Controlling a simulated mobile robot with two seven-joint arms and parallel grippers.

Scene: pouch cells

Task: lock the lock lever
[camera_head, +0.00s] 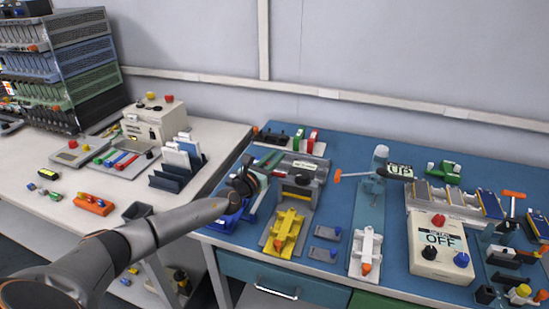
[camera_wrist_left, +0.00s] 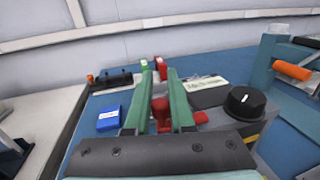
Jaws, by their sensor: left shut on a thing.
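My left gripper (camera_head: 268,161) reaches in from the left, at the left side of a grey machine (camera_head: 303,170) on the blue table. In the left wrist view its two green fingers (camera_wrist_left: 160,78) are closed around a red part (camera_wrist_left: 160,112), which looks like the lock lever. A further red piece shows just right of the fingers, beside the machine's black knob (camera_wrist_left: 244,102). My right gripper is not in view.
A yellow fixture (camera_head: 286,234) stands in front of the machine. A blue bin (camera_head: 228,219) lies beneath my wrist. White cards stand in a dark rack (camera_head: 178,178) at left.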

